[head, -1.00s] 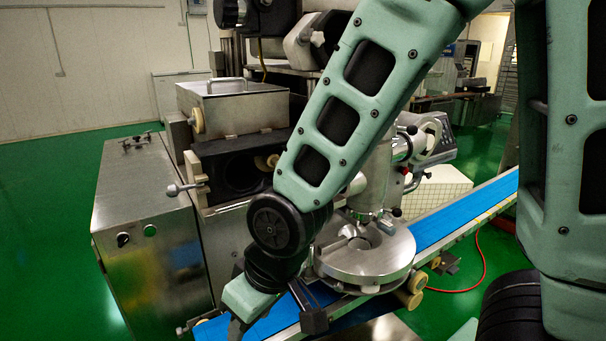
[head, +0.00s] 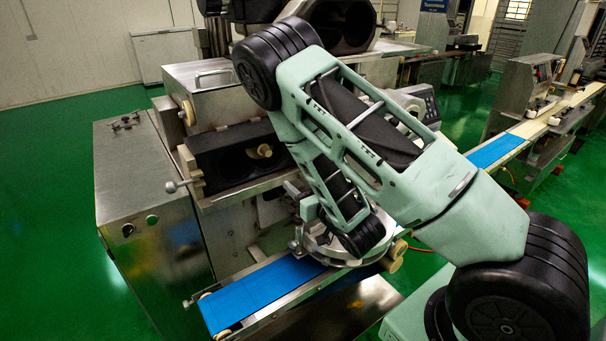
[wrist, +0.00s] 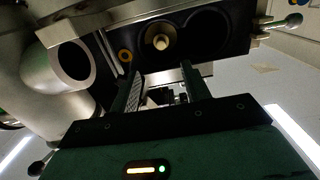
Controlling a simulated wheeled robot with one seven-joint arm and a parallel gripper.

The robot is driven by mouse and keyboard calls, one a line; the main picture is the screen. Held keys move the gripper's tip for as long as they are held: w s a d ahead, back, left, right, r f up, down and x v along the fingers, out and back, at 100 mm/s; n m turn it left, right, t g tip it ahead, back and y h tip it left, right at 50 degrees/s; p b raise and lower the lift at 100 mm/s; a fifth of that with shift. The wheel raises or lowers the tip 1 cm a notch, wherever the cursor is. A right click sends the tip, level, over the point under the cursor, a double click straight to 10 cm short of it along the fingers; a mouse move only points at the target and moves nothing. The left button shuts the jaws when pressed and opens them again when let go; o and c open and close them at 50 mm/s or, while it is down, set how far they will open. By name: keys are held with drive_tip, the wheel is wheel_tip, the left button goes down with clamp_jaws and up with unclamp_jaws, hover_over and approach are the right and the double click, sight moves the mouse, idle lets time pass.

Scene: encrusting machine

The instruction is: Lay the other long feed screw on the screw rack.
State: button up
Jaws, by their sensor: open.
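A pale cream end (head: 264,150), apparently of the long feed screw, shows inside the dark twin-bore housing (head: 208,160) on the machine's front. In the wrist view the screw end (wrist: 161,42) sits in the left bore, and the right bore looks dark and empty. My gripper (wrist: 161,68) is open, its two fingers pointing at the housing, with nothing between them. The screw end lies beyond the fingertips, roughly between them in the picture and apart from them. In the head view my arm hides most of the gripper. I cannot make out the screw rack.
A blue conveyor belt (head: 262,290) runs below the housing. A steel lidded hopper (head: 208,97) stands above it. In the wrist view a steel pipe (wrist: 75,62) is close on the left.

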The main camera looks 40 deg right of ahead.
drive_tip(key=b, duration=1.3)
approach(269, 155)
drive_tip(key=w+p, duration=0.4)
drive_tip(key=w, duration=0.4)
drive_tip(key=shift+w+d+r, duration=0.1)
drive_tip(key=shift+w, duration=1.1)
clamp_jaws()
drive_tip(key=shift+f, duration=0.2)
drive_tip(key=shift+s, duration=0.15)
